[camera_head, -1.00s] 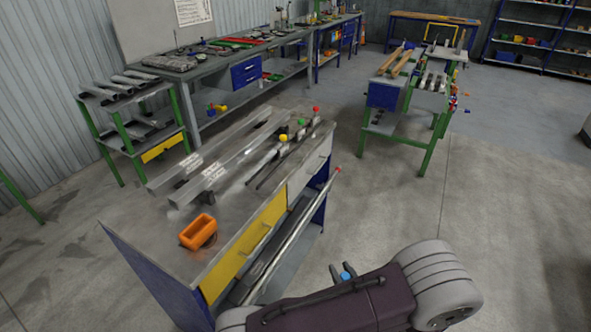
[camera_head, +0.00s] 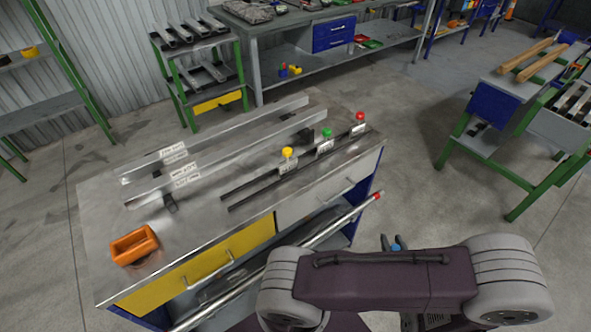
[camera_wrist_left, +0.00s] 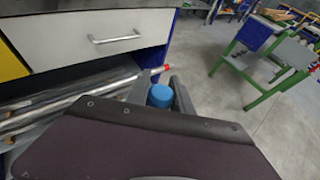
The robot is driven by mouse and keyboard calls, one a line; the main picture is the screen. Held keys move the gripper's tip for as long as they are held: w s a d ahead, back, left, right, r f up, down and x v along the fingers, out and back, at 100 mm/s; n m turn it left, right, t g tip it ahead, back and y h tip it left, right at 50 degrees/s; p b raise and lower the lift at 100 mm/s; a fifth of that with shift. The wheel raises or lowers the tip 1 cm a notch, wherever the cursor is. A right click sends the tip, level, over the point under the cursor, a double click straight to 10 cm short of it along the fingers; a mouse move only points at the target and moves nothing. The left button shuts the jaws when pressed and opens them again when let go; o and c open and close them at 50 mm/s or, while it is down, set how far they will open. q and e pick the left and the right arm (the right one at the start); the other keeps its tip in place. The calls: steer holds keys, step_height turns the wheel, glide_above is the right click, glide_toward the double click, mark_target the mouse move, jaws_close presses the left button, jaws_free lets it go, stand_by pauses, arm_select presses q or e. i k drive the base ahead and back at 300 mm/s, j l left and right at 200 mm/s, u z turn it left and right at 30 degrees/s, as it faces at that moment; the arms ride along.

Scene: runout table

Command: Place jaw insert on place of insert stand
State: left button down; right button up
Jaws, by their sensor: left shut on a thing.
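My left gripper (camera_head: 392,243) reaches out beyond my dark arm link at the lower right of the head view, over open floor beside the steel-topped table. It is shut on a small blue piece (camera_head: 396,248), seemingly the jaw insert. In the left wrist view the blue piece (camera_wrist_left: 160,96) shows as a rounded blue top between the dark fingers; its lower part is hidden by my arm. I cannot tell which thing is the insert stand. My right gripper is not in view.
The steel-topped table (camera_head: 215,215) bears an orange open box (camera_head: 134,245), long metal rails (camera_head: 230,160) and yellow, green and red knobs. A red-tipped bar (camera_head: 340,212) runs along its side. A green-legged bench (camera_head: 500,140) stands at right. Floor between (camera_head: 420,190) is clear.

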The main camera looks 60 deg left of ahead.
mark_target(246, 193)
steer(key=i+u, duration=0.45)
steer(key=i+l+u, duration=0.2)
steer(key=u, duration=0.8)
steer(key=l+u, duration=0.15)
steer(key=u, duration=0.3)
steer(key=i+l+u, duration=0.1)
steer(key=u, duration=0.85)
